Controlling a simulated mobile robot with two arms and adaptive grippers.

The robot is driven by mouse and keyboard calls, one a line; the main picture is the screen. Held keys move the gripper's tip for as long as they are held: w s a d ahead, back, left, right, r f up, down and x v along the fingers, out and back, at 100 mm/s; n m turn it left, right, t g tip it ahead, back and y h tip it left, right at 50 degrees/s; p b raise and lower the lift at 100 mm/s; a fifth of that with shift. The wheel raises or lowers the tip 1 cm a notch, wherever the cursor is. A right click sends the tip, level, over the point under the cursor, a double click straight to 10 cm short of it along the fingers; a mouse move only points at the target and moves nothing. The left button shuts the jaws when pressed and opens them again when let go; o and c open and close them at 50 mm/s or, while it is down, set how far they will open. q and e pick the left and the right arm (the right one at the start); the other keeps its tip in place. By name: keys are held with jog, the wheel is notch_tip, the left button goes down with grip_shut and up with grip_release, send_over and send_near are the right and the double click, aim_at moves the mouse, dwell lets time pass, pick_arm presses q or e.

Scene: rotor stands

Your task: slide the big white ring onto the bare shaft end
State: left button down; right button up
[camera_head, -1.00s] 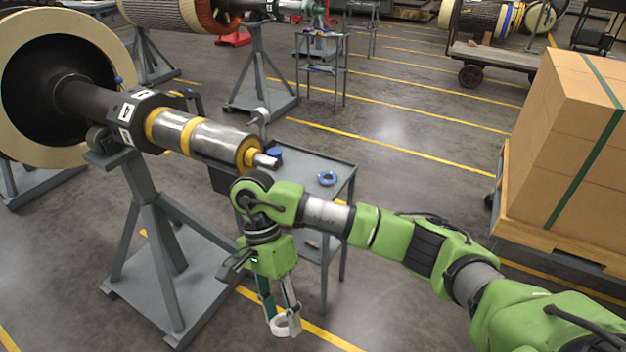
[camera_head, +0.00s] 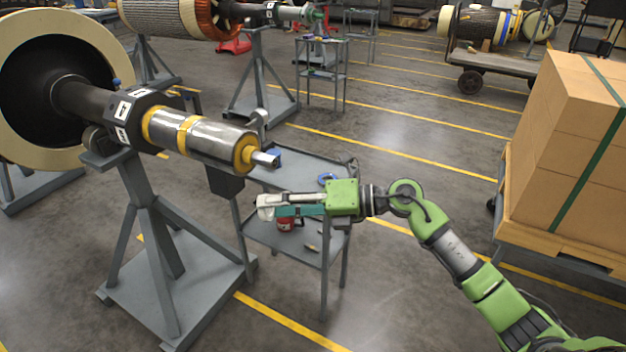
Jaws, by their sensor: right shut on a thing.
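The rotor shaft (camera_head: 195,137) lies on a grey stand, with yellow bands and a bare, thin metal end (camera_head: 265,159) pointing right and toward me. My right gripper (camera_head: 272,207) is shut on the white ring (camera_head: 265,207), which shows nearly edge-on at the fingertips. The gripper points left, below and close to the shaft end in the picture. The ring is apart from the shaft. Its hole is not clearly visible. My left gripper is not in view.
A grey cart (camera_head: 318,163) stands behind my right gripper, with a blue ring (camera_head: 327,179) on top and a red can (camera_head: 286,224) on its lower shelf. The rotor stand (camera_head: 150,215) is at left. Stacked boxes (camera_head: 570,145) on a pallet stand at right.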

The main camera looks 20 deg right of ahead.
aim_at(275, 162)
jog(key=w+d+r+m+t+h, duration=0.2)
jog(key=w+d+m+t+h, duration=0.25)
jog(key=d, duration=0.55)
jog(key=shift+t+y, duration=0.75)
jog(key=shift+y, duration=0.2)
jog(key=shift+b+x, duration=0.3)
jog(key=shift+x, duration=2.2)
jog(key=shift+s+r, duration=0.1)
jog(key=shift+s, duration=0.05)
jog(key=shift+a, duration=0.15)
jog(key=shift+w+a+p, duration=0.25)
jog(key=shift+w+p, duration=0.15)
jog(key=shift+w+a, duration=0.15)
jog(key=shift+w, duration=0.05)
jog(key=shift+w+a, duration=0.15)
jog(key=shift+w, duration=0.1)
